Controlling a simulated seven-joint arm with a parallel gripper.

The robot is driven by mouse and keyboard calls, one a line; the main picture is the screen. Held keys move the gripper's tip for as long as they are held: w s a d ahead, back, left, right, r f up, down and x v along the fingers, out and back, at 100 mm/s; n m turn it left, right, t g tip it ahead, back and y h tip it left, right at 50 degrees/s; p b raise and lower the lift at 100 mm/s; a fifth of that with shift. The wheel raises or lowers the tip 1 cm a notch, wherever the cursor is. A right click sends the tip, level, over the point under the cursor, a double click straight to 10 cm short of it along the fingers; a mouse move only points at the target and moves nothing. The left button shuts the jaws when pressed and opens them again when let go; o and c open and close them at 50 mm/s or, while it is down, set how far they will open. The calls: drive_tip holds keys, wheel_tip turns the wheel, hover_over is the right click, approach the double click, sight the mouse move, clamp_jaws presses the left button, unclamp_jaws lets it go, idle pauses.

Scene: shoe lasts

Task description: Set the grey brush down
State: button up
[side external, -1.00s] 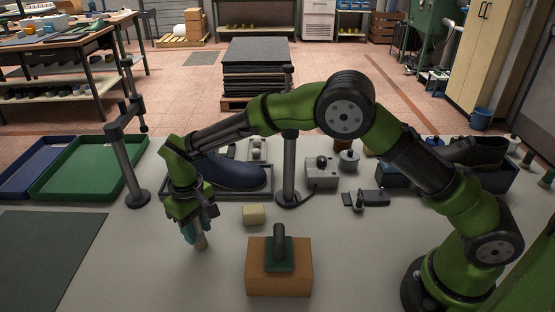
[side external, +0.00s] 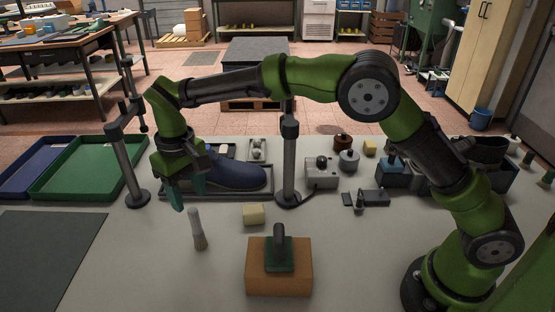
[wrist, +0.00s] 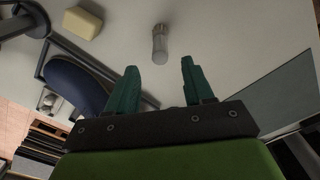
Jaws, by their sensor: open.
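The grey brush (side external: 198,229) is on the pale table, in front of the tray with the blue shoe. Its handle points up and its bristle end is at the table. My gripper (side external: 184,207) is open and empty, above and slightly left of the brush and apart from it. In the wrist view the brush (wrist: 160,43) is beyond the two teal fingertips (wrist: 159,66), with clear space around it.
A yellow block (side external: 254,214) and an orange-brown block with a dark handled tool (side external: 279,270) lie to the right. A dark post (side external: 289,160) stands behind. The blue shoe (side external: 235,172) is close behind my gripper. A dark mat (side external: 45,255) is at left; the table between mat and brush is clear.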

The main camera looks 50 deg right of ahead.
drive_tip(key=shift+d+r, duration=0.1)
drive_tip(key=shift+r, duration=0.75)
drive_tip(key=s+d+r+m+t+y, duration=0.1)
drive_tip(key=s+d+r+t, duration=0.1)
drive_tip(key=s+d+r, duration=0.4)
drive_tip(key=s+d+r+m+t+y, duration=0.1)
drive_tip(key=s+d+r+m, duration=0.15)
drive_tip(key=d+r, duration=0.4)
drive_tip(key=s+d+f+m+t, duration=0.1)
drive_tip(key=s+d+f+t, duration=0.1)
drive_tip(key=s+d, duration=0.2)
drive_tip(key=s+d+f+m+t, duration=0.1)
drive_tip(key=s+d, duration=0.4)
drive_tip(key=s, duration=0.6)
drive_tip(key=shift+f+t, duration=0.5)
drive_tip(key=shift+t, duration=0.1)
drive_tip(key=shift+o, duration=0.3)
